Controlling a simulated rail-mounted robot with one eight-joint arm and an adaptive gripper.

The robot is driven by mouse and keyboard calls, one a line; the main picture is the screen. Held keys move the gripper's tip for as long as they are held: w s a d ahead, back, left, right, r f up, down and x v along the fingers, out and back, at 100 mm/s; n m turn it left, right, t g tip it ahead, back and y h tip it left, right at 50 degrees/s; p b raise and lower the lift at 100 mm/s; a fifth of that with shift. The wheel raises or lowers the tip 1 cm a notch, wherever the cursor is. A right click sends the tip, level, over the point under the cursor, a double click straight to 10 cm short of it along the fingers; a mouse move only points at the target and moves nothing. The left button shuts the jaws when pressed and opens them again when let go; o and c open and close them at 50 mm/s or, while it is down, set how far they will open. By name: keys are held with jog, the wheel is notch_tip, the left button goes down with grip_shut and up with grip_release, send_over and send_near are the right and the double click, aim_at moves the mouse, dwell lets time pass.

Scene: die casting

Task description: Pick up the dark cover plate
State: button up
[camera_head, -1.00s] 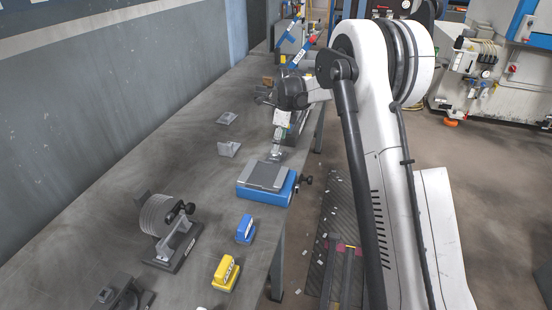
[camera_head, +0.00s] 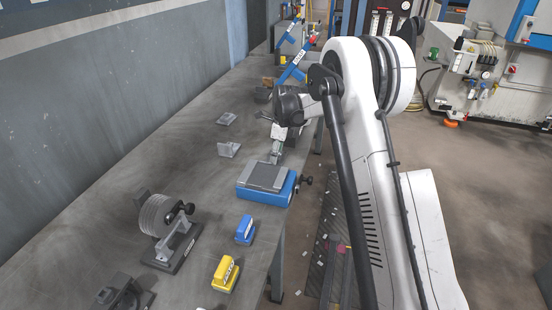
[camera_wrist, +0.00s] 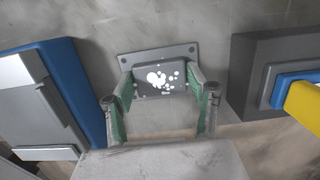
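A dark grey plate with a raised block and white spots (camera_wrist: 158,82), which looks like the cover plate, lies on the table in the wrist view. My gripper (camera_wrist: 161,98) is open above it, with its green-padded fingers apart on either side of the raised block. I cannot tell how far the tips are above the plate, and no grip on it shows. In the head view my gripper (camera_head: 275,152) points down behind the blue fixture; the plate cannot be made out there.
A blue fixture with a grey top (camera_head: 265,180) stands close by, left in the wrist view (camera_wrist: 68,85). A dark base with blue and yellow parts (camera_wrist: 262,70) is on the right there. Blue (camera_head: 244,230) and yellow (camera_head: 225,273) blocks and grey brackets (camera_head: 229,150) stand on the table.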

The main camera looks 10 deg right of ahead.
jog(key=c, duration=1.1)
